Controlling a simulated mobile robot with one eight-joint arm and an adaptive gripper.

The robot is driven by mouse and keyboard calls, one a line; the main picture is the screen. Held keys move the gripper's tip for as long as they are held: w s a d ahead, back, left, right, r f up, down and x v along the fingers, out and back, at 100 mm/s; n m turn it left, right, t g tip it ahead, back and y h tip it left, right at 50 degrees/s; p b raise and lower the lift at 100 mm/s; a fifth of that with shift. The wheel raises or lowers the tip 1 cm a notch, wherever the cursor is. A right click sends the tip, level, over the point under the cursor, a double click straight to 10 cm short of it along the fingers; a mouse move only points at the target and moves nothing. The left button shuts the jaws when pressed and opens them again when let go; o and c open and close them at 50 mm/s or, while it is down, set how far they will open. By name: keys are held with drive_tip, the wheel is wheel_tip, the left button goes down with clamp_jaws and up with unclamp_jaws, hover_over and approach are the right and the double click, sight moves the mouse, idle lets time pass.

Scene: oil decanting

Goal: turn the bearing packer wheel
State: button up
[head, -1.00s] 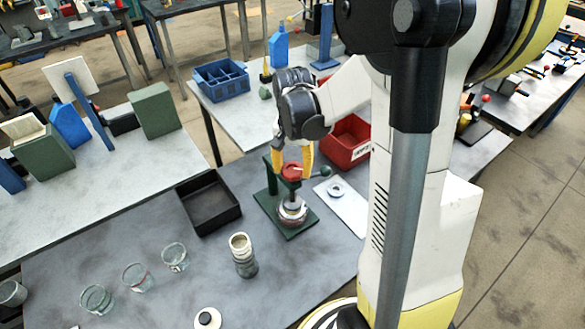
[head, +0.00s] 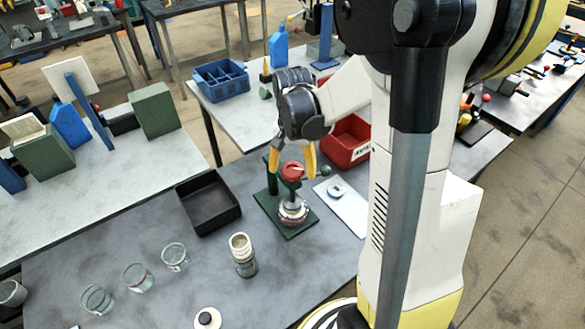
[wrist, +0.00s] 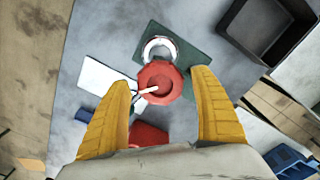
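The bearing packer stands on a dark green base plate (head: 268,203) on the grey table. Its red wheel (head: 293,171) sits on top, above a round metal and red bearing part (head: 293,210). In the wrist view the red wheel (wrist: 160,82) shows a pale marking or handle on its left side. My gripper (head: 292,162) points down over the wheel with its yellow fingers apart. In the wrist view my gripper (wrist: 161,78) has one finger on each side of the wheel, with gaps visible. It is open and holds nothing.
A black tray (head: 208,225) lies left of the packer. A stacked cylinder (head: 242,268) and several glass jars (head: 138,277) stand in front. A white sheet (head: 346,213) with a ring lies to the right, with a red bin (head: 347,142) behind.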

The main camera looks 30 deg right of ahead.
sight(292, 169)
drive_tip(key=shift+r, duration=0.15)
wheel_tip(292, 169, up, 12)
idle(0.6)
